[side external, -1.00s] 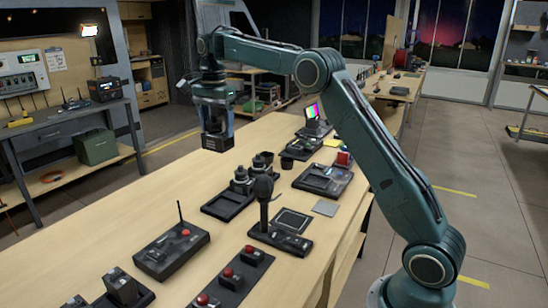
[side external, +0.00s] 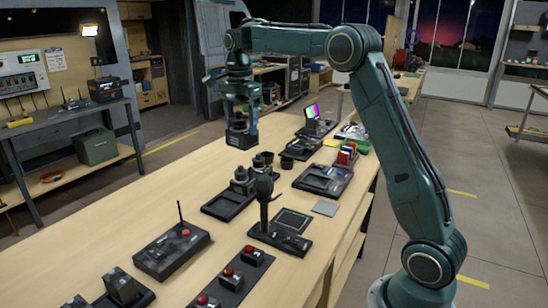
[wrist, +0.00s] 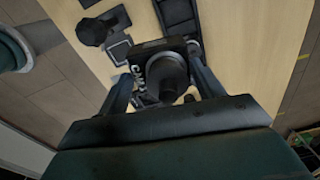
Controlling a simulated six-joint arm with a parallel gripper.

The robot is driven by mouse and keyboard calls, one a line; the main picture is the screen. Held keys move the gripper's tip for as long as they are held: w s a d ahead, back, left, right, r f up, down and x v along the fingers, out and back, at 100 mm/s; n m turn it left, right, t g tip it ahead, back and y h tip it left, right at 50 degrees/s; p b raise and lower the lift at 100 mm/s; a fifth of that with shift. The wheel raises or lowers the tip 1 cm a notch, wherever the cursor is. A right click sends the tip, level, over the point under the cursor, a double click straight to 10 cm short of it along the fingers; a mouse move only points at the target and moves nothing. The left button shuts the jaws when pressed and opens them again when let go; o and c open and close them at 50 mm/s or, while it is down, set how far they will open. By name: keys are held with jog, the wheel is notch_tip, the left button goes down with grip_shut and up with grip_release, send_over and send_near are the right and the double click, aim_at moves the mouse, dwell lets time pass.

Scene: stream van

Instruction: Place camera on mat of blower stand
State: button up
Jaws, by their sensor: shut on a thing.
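My gripper (side external: 240,116) is shut on a black camera (side external: 240,137) and holds it in the air above the table, at the far side of the black trays. In the wrist view the camera (wrist: 165,72) sits between the fingers, its round lens toward me and pale lettering on its side. The blower stand (side external: 264,212) has a dark rounded head on an upright post, on a black base. A dark square mat (side external: 293,220) with a pale edge lies beside the post. The stand's head (wrist: 92,30) also shows at upper left in the wrist view.
A black tray (side external: 212,210) holding lens-like cylinders (side external: 241,178) stands between my gripper and the stand. A radio-like box with an antenna (side external: 171,248) and a strip of red buttons (side external: 243,270) are nearer. The table's left side (side external: 120,225) is clear.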

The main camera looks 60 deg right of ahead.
jog(key=s+d+m, duration=0.2)
jog(key=s+m, duration=0.1)
jog(key=s, duration=1)
jog(key=shift+s+d+f, duration=0.15)
jog(key=shift+s+f, duration=0.25)
jog(key=shift+f, duration=0.05)
notch_tip(320, 180, down, 16)
jog(key=shift+r, duration=0.15)
send_over(289, 219)
jog(key=shift+f, duration=2.15)
jog(key=shift+f, duration=0.1)
jog(key=o, duration=1.4)
jog(key=shift+c, duration=0.2)
